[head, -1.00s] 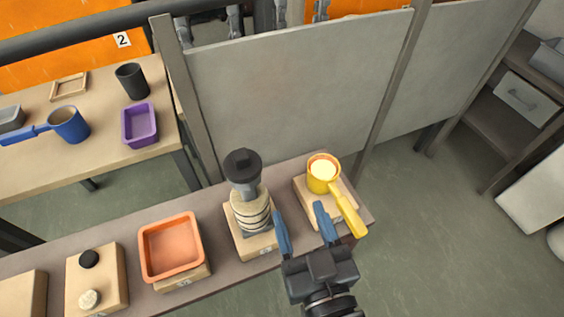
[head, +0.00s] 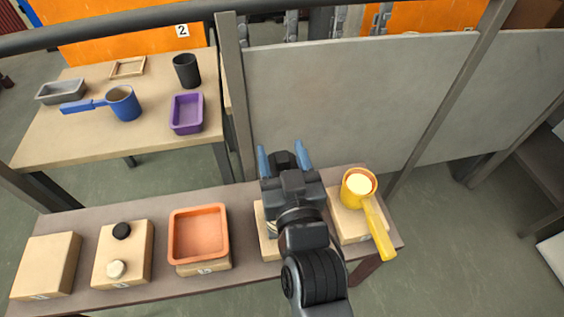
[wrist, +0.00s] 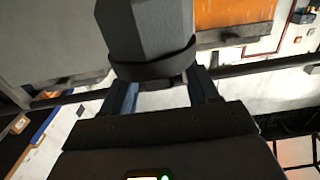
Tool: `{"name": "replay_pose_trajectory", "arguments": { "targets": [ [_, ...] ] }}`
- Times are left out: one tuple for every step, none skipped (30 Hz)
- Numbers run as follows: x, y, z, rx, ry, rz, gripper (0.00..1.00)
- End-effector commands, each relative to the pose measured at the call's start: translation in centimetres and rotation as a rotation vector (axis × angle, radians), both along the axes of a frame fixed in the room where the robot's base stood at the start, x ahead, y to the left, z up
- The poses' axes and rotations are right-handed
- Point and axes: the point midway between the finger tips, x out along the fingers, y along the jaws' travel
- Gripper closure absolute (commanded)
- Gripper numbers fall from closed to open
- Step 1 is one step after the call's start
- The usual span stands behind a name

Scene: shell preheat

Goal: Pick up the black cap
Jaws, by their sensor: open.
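The black cap (head: 283,158) sits on the stack on its wooden block and shows between my fingers in the head view. My arm hides most of the stack. In the wrist view a dark grey faceted body with a black flange (wrist: 155,66), which looks like the cap, stands just beyond my fingertips. My gripper (head: 282,152) is open, with one blue finger on each side of the cap; it also shows in the wrist view (wrist: 163,88). I cannot tell whether the fingers touch it.
A yellow pot (head: 358,187) with a long handle stands close on the right. A grey panel (head: 340,100) rises behind the bench.

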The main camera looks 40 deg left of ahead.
Motion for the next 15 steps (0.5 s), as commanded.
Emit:
{"name": "replay_pose_trajectory", "arguments": {
  "targets": [
    [0.14,0.17,0.0,0.0,0.0,0.0,0.4],
    [0.17,0.2,-0.02,0.0,0.0,0.0,0.4],
    [0.19,0.21,-0.03,0.0,0.0,0.0,0.4],
    [0.18,0.2,-0.04,0.0,0.0,0.0,0.4],
    [0.18,0.18,-0.04,0.0,0.0,0.0,0.4],
    [0.18,0.18,-0.04,0.0,0.0,0.0,0.4],
    [0.18,0.18,-0.04,0.0,0.0,0.0,0.4],
    [0.18,0.18,-0.04,0.0,0.0,-0.001,0.41],
    [0.17,0.17,-0.03,0.0,0.0,0.0,0.45],
    [0.17,0.17,-0.03,0.0,0.0,-0.001,0.48],
    [0.17,0.17,-0.03,0.0,0.0,-0.001,0.51],
    [0.17,0.17,-0.03,0.0,0.0,-0.001,0.55],
    [0.16,0.16,-0.03,0.0,0.0,-0.001,0.58],
    [0.16,0.16,-0.03,0.0,0.0,-0.001,0.61],
    [0.16,0.16,-0.03,0.0,0.0,-0.001,0.64]
  ]
}}
